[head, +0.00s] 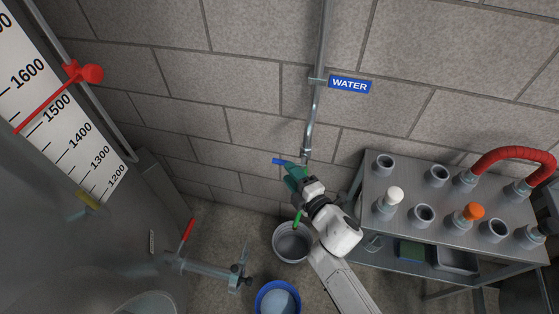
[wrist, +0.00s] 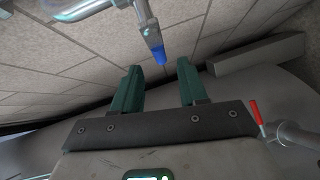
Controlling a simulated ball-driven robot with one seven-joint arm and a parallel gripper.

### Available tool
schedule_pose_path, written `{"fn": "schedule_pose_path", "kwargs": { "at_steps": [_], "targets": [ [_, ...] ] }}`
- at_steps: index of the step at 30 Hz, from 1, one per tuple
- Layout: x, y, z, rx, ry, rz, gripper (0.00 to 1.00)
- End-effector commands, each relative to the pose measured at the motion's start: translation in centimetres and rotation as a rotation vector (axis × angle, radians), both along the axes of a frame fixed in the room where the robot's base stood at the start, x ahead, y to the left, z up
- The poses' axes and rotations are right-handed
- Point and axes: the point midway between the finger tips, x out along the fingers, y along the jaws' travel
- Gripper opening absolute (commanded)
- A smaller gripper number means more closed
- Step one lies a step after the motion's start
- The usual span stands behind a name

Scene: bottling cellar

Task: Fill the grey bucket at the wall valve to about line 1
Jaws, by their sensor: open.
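The wall valve (head: 306,152) hangs at the foot of a steel pipe under a blue WATER sign (head: 348,85). Its blue lever (head: 279,161) points left. In the wrist view the lever's blue tip (wrist: 158,52) lies just beyond the gap between my fingertips. My gripper (head: 288,169) has green fingers. It is open and empty (wrist: 158,70), close to the lever. The grey bucket (head: 280,240) stands on the floor below the valve, partly hidden by my arm. A green part (head: 299,218) shows at its rim. I cannot make out its lines or any water flow.
A blue bucket (head: 261,304) with pale contents stands in front of the grey one. A metal rack (head: 405,163) with bottles and a red hose (head: 512,156) is at right. A large tank with a red-handled valve (head: 187,230) is at left.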

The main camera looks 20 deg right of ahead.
Motion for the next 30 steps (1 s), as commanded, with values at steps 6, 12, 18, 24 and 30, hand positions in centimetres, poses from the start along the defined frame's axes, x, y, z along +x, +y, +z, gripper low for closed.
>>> {"fn": "schedule_pose_path", "kwargs": {
  "at_steps": [6,12,18,24,30],
  "targets": [
    [3.9,0.6,-0.6,0.002,-0.001,-0.001,0.43],
    [6.0,1.0,-0.9,0.002,0.000,-0.001,0.43],
    [6.6,1.1,-0.9,0.002,0.000,-0.001,0.43],
    [6.6,1.1,-0.9,0.002,0.000,-0.001,0.43],
    [6.6,1.1,-0.9,0.002,0.000,-0.001,0.25]
  ]
}}
